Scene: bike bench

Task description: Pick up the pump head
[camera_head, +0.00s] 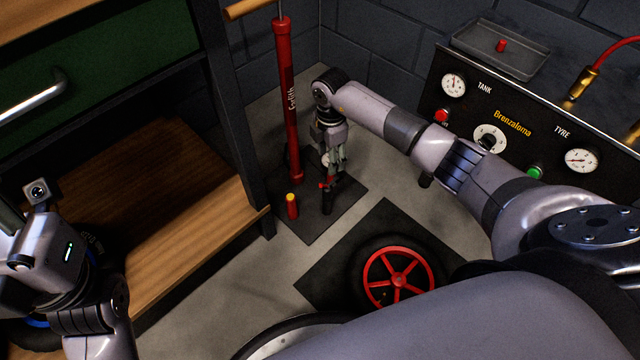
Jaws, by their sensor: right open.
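A red floor pump (287,105) with a wooden handle stands upright on a dark mat (318,230) by the wall. My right gripper (332,170) points down just right of the pump barrel, with its jaws open. A small red and black piece (327,186), which looks like the pump head, shows at its fingertips. The fingers partly hide it, and I cannot tell whether they touch it. A short red cylinder with a yellow top (292,207) stands on the mat, left of the gripper. My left gripper (22,235) is at the left edge, its fingers not clearly visible.
A wooden bench shelf (190,250) with a dark post is left of the pump. A black gauge panel (510,120) stands at the right. A red-spoked wheel (398,278) lies on another dark mat in front. Bare floor lies between the mats.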

